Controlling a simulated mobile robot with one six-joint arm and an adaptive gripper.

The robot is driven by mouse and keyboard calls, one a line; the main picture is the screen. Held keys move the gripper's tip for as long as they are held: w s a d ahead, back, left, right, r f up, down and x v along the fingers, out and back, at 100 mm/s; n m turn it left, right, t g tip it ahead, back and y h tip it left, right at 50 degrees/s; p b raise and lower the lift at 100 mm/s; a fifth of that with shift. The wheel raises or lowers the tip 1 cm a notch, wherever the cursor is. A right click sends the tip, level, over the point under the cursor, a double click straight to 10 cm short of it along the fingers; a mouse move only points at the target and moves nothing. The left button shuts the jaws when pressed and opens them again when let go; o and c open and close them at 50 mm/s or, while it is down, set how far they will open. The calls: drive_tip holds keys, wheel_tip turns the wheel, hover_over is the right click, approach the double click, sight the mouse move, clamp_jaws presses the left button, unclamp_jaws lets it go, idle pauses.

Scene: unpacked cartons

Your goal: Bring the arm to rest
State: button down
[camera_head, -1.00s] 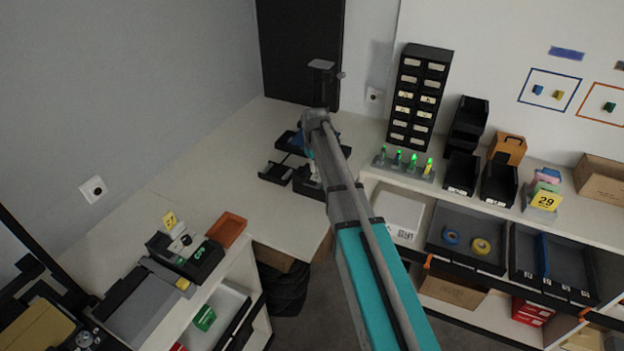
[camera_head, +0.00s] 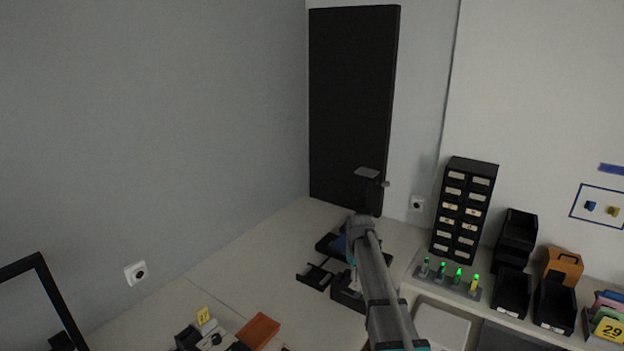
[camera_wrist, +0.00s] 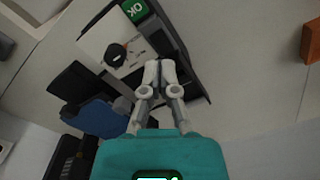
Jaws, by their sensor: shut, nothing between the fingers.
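My gripper (camera_wrist: 160,75) shows in the wrist view with its pale fingers together and nothing between them. It hangs above a dark tray (camera_wrist: 188,75) that holds a white box with a black knob (camera_wrist: 115,52) and a green OK label (camera_wrist: 134,9). I cannot tell whether the fingertips touch the tray. In the head view my arm reaches forward over the bench corner, and its own links hide the gripper there.
A blue item (camera_wrist: 96,118) lies beside the tray. Small black trays (camera_head: 314,277) sit left of the arm. A drawer cabinet (camera_head: 464,210), a rack with green lights (camera_head: 447,279) and black bins (camera_head: 511,293) stand right. Bare bench top (camera_head: 265,262) lies left.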

drive_tip(key=s+f+m+b, duration=0.1)
drive_tip(key=s+m, duration=0.3)
drive_tip(key=s, duration=2.4)
drive_tip(key=shift+s+f+m, duration=0.15)
drive_tip(key=shift+f+m, duration=0.1)
drive_tip(key=shift+m, duration=0.05)
drive_tip(key=shift+d, duration=0.1)
